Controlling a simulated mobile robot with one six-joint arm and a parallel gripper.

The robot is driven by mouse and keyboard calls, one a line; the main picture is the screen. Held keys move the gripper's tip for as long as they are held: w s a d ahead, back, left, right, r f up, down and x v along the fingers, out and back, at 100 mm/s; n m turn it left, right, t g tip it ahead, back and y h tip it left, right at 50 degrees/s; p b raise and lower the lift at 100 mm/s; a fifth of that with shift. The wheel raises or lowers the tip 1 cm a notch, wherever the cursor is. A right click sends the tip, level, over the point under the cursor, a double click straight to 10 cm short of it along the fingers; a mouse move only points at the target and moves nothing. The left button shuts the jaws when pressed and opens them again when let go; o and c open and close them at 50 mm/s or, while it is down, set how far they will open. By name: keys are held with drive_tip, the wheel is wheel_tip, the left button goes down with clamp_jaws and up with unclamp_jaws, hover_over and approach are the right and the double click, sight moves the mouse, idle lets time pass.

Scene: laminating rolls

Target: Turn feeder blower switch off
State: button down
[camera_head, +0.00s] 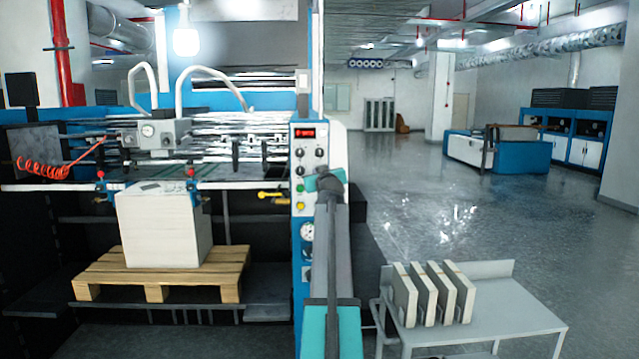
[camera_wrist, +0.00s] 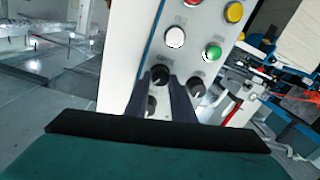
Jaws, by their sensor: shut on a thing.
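The control panel (camera_wrist: 200,60) fills the upper middle of the wrist view, and it shows in the head view (camera_head: 309,130) on the blue and white machine post. My gripper (camera_wrist: 162,80) is shut on a black rotary knob (camera_wrist: 160,72) below the white button (camera_wrist: 175,37), one finger on each side. The small label above this knob is too blurred to read. A second black knob (camera_wrist: 193,86) is to its right, and a third (camera_wrist: 150,105) shows between my fingers. In the head view my wrist (camera_head: 326,181) hides the held knob.
Close to the fingers are a green button (camera_wrist: 213,52) and a yellow button (camera_wrist: 234,12). A paper stack (camera_head: 160,228) stands on a wooden pallet (camera_head: 165,275) left of the panel. A grey table (camera_head: 490,305) bears several upright boards (camera_head: 430,293). Open floor lies behind.

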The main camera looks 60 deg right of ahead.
drive_tip(key=shift+d+r+n+g+b, duration=0.1)
drive_tip(key=shift+n+g+b, duration=0.05)
drive_tip(key=shift+n+b, duration=1.4)
drive_tip(key=shift+d+r+n+g+b, duration=0.1)
drive_tip(key=shift+n+g+b, duration=0.05)
drive_tip(key=shift+n+b, duration=1.35)
drive_tip(key=c, duration=1.5)
unclamp_jaws()
drive_tip(key=shift+d+f, duration=0.1)
drive_tip(key=shift+f, duration=0.05)
drive_tip(key=shift+a, duration=0.2)
